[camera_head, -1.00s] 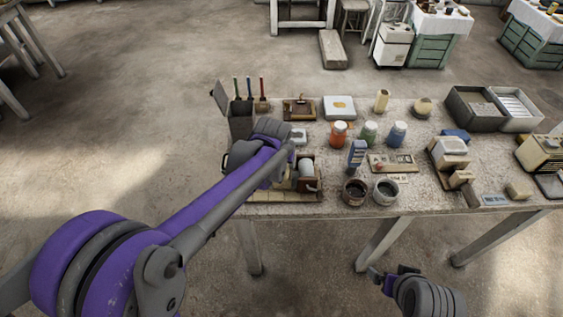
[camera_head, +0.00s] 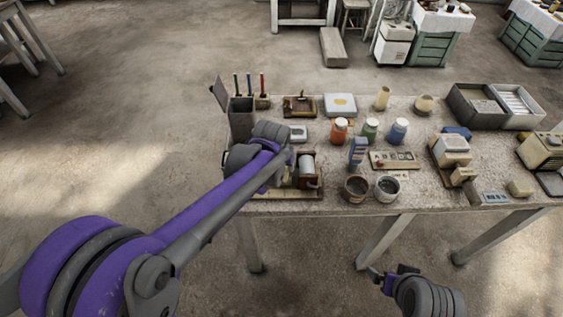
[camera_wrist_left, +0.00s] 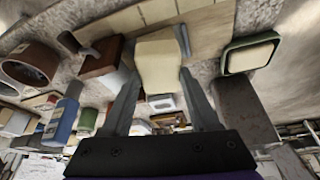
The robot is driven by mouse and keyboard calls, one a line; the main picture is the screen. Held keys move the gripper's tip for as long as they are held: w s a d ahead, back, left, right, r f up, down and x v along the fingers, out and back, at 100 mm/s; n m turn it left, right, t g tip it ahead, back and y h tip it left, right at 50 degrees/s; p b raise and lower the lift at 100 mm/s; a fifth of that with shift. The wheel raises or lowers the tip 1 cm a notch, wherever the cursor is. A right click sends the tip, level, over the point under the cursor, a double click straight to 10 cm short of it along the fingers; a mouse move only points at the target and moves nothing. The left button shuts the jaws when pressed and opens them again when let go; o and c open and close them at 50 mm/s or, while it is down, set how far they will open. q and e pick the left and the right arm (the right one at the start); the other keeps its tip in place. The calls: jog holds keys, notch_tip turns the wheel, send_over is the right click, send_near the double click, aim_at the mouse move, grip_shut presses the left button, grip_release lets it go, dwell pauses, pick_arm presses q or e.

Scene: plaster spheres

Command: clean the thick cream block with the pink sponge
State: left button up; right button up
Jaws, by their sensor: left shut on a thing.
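The thick cream block (camera_wrist_left: 158,62) is between the fingertips of my left gripper (camera_wrist_left: 161,82) in the left wrist view, and the fingers touch its sides. My left wrist and arm hide this grip in the head view. I cannot pick out a pink sponge in either view. A green-rimmed dish (camera_wrist_left: 227,66) with a pale slab in it is beside the held block in the left wrist view. My right gripper (camera_head: 389,275) is in front of the table, low in the head view, away from the objects; its finger gap is unclear.
A brown holder with a white roll (camera_head: 306,167) stands close beside my left gripper. A dark brush box (camera_head: 241,122) stands behind it. Two tins (camera_head: 356,188) are near the front edge, and paint jars (camera_head: 340,132) stand farther back. Bare tabletop (camera_head: 427,190) shows right of the tins.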

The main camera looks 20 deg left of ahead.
pick_arm(q)
jog(key=shift+s+f, duration=0.1)
jog(key=shift+s, duration=0.35)
jog(key=shift+w, duration=2.1)
jog(key=shift+s, duration=2.15)
jog(key=shift+w, duration=0.15)
jog(key=shift+w, duration=2.05)
jog(key=shift+s, duration=0.1)
